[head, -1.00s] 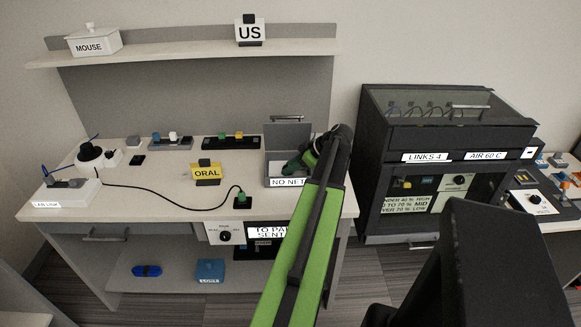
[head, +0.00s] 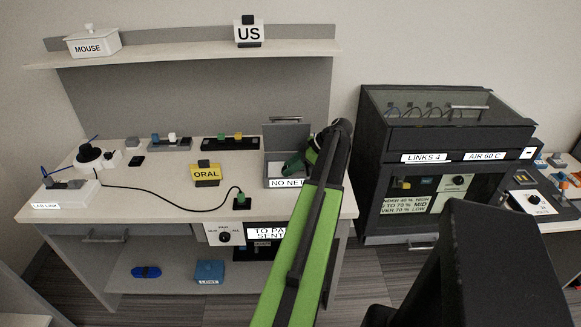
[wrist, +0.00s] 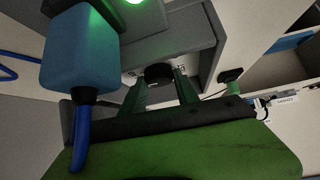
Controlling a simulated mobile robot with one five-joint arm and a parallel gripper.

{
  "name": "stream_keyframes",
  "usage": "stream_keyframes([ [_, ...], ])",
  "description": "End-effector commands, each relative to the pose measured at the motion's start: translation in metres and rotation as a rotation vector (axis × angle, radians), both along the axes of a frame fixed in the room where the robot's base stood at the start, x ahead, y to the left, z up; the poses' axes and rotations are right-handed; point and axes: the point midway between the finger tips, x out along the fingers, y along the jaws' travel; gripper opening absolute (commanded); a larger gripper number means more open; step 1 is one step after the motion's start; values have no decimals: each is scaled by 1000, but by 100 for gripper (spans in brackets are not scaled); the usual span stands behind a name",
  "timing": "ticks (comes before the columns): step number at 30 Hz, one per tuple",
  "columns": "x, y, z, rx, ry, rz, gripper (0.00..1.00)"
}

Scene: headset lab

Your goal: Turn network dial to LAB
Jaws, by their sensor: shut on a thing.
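In the wrist view, my gripper (wrist: 160,92) has its green fingers on either side of a dark round knob, the network dial (wrist: 158,72), and is shut on it. The dial sits on a grey box face with small white markings beside it, too small to read. In the head view, my gripper (head: 294,163) is at the open grey box whose front label (head: 287,183) reads "NO NET". My arm and wrist hide the box's right part, and the dial cannot be made out there.
In the wrist view, a blue block (wrist: 80,48) with a blue cord hangs close at the left. A green plug (head: 241,200) with a black cable and a yellow "ORAL" sign (head: 206,173) stand on the desk left of the box. A dark cabinet (head: 445,150) stands at the right.

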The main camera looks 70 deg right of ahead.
Motion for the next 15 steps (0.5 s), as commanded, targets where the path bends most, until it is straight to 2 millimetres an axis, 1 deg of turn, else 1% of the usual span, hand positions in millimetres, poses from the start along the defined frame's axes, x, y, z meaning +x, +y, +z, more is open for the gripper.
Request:
stream_keyframes([
  [1, -1, 1, -2, 2, 6, 2, 39],
  [5, 0, 1, -1, 2, 5, 1, 56],
  [6, 0, 1, -1, 1, 3, 1, 59],
  [15, -2, 0, 2, 1, 2, 0, 59],
])
